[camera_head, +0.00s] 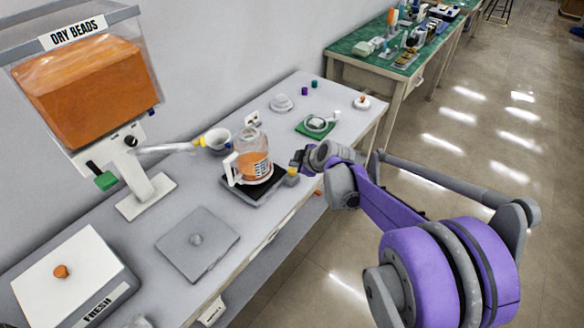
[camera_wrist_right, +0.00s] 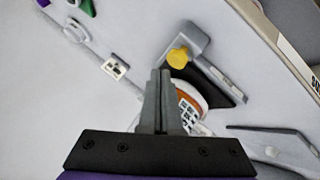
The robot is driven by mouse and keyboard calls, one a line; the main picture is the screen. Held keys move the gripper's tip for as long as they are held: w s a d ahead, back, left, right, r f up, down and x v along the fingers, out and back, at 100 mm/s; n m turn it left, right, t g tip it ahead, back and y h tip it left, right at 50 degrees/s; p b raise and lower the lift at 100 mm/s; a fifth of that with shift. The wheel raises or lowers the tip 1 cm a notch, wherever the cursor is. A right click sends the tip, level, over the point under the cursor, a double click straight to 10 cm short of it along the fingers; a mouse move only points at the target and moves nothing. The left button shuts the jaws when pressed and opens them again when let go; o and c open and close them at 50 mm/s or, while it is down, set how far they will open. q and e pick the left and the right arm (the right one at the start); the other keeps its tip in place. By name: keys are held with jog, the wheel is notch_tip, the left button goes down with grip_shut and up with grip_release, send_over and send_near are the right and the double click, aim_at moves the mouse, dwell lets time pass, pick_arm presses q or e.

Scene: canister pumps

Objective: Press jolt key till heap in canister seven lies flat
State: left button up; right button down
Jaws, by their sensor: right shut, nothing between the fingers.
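A clear canister (camera_head: 253,160) with orange beads stands upright on a black plate (camera_head: 272,190). It has a white handle and a dark printed label; I cannot read a seven or tell how flat the beads lie. A yellow key (camera_head: 293,171) sits on a grey block beside the plate. In the right wrist view, the yellow key (camera_wrist_right: 180,58) is just beyond my finger tips, apart from them in the picture. My right gripper (camera_head: 298,160) is shut and empty, close to the key; its closed fingers (camera_wrist_right: 160,72) partly cover the canister (camera_wrist_right: 187,102). My left gripper is out of view.
A grey square plate (camera_head: 197,243) and a white FRESH box (camera_head: 70,280) are in front. A green pad (camera_head: 317,131) lies further back.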

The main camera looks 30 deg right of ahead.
aim_at(295, 172)
jog(key=shift+r, duration=0.1)
notch_tip(295, 172, up, 5)
jog(key=p, duration=0.4)
dwell(0.3)
dwell(0.6)
jog(key=s+a+r+m+g+p, duration=0.15)
jog(key=s+a+m, duration=0.35)
jog(key=s+a, duration=0.8)
jog(key=s+a+f+m+g+p, duration=0.1)
jog(key=s+m, duration=0.3)
jog(key=s, duration=1)
jog(key=shift+s+a+f+m+g+h, duration=0.3)
jog(key=shift+s+a+f+m+g, duration=0.15)
jog(key=shift+a+g, duration=0.2)
